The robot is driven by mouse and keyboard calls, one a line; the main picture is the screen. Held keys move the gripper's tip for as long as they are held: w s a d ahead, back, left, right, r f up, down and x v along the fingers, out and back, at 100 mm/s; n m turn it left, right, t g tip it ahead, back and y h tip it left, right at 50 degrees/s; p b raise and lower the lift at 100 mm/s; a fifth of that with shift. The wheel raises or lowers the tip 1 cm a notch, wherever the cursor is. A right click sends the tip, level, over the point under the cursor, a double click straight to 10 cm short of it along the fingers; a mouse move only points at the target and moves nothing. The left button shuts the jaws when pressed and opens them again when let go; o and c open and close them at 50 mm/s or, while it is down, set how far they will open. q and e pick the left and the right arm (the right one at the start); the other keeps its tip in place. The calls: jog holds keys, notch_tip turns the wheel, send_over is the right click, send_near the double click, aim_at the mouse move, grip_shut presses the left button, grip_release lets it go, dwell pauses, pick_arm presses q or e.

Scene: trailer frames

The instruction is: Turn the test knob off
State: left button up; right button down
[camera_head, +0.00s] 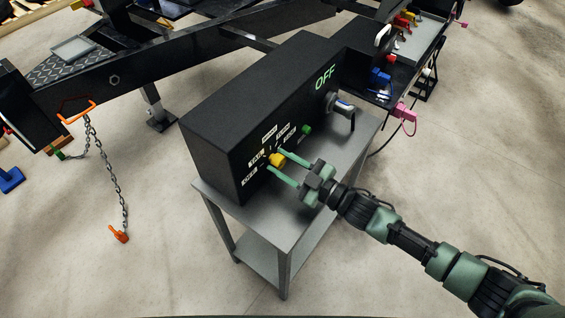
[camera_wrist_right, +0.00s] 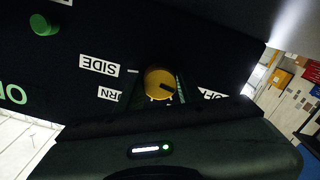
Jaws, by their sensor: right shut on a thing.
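The test knob (camera_head: 277,159) is a yellow round knob on the front of a black box (camera_head: 232,112), ringed by white labels. My right gripper (camera_head: 276,161) has its green fingers on either side of the knob and is shut on it. In the right wrist view the yellow knob (camera_wrist_right: 157,80) shows a dark pointer mark aimed toward the right, near a partly hidden label (camera_wrist_right: 211,95). A "SIDE" label (camera_wrist_right: 99,65) is to its left. Green "OFF" text (camera_head: 325,78) shows on the box. My left gripper is not in view.
The box stands on a grey metal cart (camera_head: 262,222). A green knob (camera_head: 306,129) and a grey-blue plug (camera_head: 342,107) are on the box front. A black trailer frame (camera_head: 150,62) with a hanging chain (camera_head: 108,180) is behind and left. Floor at the lower left is clear.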

dwell(0.3)
jog(key=c, duration=0.9)
grip_release()
jog(key=v, duration=0.8)
jog(key=shift+b, duration=0.4)
jog(key=shift+a, duration=0.2)
